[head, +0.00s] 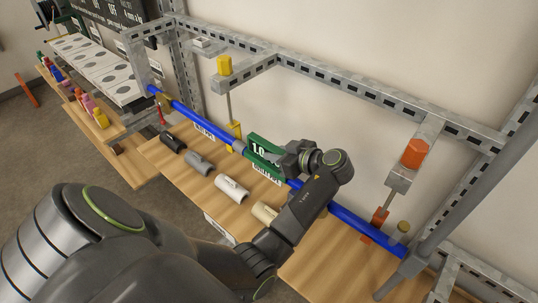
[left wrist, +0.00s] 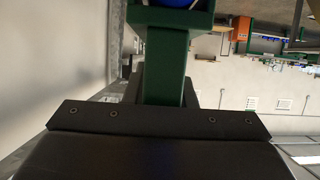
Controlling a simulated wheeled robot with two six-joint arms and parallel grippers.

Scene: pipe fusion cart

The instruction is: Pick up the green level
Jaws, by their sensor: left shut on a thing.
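The green level (head: 264,154) is at the blue pipe (head: 350,222) in the middle of the head view, with white "1.0" lettering beside it. My left gripper (head: 287,162) is shut on the level at its right end; my wrist hides part of that end. In the left wrist view, a green bar of the level (left wrist: 165,65) rises from between the dark jaws. A bit of blue shows at the top there. I cannot tell whether the level touches the pipe. My right gripper is not in view.
The pipe runs through a grey slotted metal frame (head: 350,88). Below it, a wooden shelf (head: 325,262) holds a black fitting (head: 172,142), a grey fitting (head: 199,163) and pale fittings (head: 231,188). An orange-topped clamp (head: 414,153) stands at the right. Trays with discs (head: 95,65) are at the upper left.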

